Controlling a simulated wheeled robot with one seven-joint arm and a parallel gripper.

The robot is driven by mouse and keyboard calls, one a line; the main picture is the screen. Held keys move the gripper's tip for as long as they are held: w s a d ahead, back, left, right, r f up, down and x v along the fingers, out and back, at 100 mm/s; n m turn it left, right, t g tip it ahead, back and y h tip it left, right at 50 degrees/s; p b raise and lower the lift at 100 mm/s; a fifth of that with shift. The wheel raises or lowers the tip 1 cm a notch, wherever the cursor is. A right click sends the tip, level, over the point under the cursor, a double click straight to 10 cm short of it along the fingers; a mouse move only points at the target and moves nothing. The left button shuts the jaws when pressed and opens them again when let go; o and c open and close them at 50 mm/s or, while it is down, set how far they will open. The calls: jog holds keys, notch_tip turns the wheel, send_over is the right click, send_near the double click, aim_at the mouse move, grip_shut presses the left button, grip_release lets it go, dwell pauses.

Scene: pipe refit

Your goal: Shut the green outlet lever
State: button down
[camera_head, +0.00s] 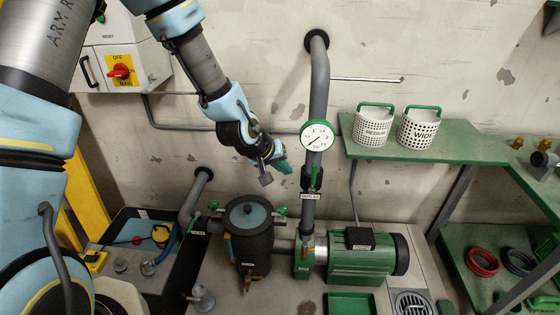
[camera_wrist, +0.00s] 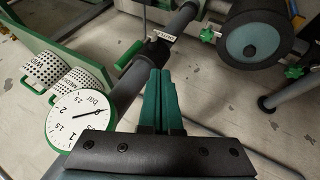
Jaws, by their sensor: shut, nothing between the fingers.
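The green outlet lever (camera_head: 313,180) sits on the upright grey pipe, below the round gauge and just above the OUTLET label (camera_head: 310,196). In the head view it appears to lie along the pipe. In the wrist view a green lever (camera_wrist: 129,55) shows beside the pipe next to the label, also roughly in line with the pipe. My gripper (camera_head: 283,166) is left of the pipe near the lever's height, apparently apart from it. Its green fingers (camera_wrist: 162,98) are together and empty in the wrist view.
The gauge (camera_head: 318,136) is right of my gripper. A black filter pot (camera_head: 248,243) with green valve handles stands below, beside a green pump (camera_head: 361,258). A green shelf (camera_head: 435,150) with two white baskets is at right. A wall rod (camera_head: 368,80) juts out above.

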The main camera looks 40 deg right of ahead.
aim_at(313, 180)
jog(key=s+d+f+p, duration=0.1)
jog(key=d+f+p, duration=0.1)
jog(key=d, duration=0.3)
jog(key=shift+s+d+f, duration=0.25)
jog(key=shift+d+f, duration=0.1)
jog(key=shift+f, duration=0.1)
jog(key=shift+s+d, duration=0.1)
